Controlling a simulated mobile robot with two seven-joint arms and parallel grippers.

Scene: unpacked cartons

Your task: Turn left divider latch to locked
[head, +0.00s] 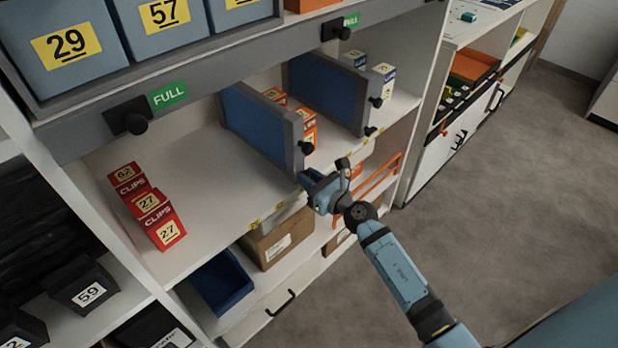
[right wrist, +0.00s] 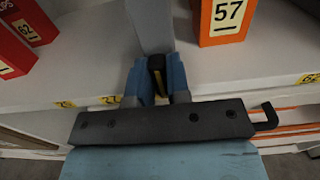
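The left divider (head: 258,122) is a blue panel with a grey frame, standing upright on the middle shelf. My right gripper (head: 306,180) is at the bottom front corner of this divider, below the knob. In the right wrist view its blue fingers (right wrist: 157,82) are on both sides of a dark latch (right wrist: 157,68) with a yellowish strip and appear to touch it. The latch's setting cannot be read; the gripper hides it in the head view. My left gripper is not in view.
Red clip boxes (head: 158,216) stand left on the shelf; orange boxes (head: 309,130) stand between the dividers. A blue bin (head: 222,283) is below. Open floor lies right.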

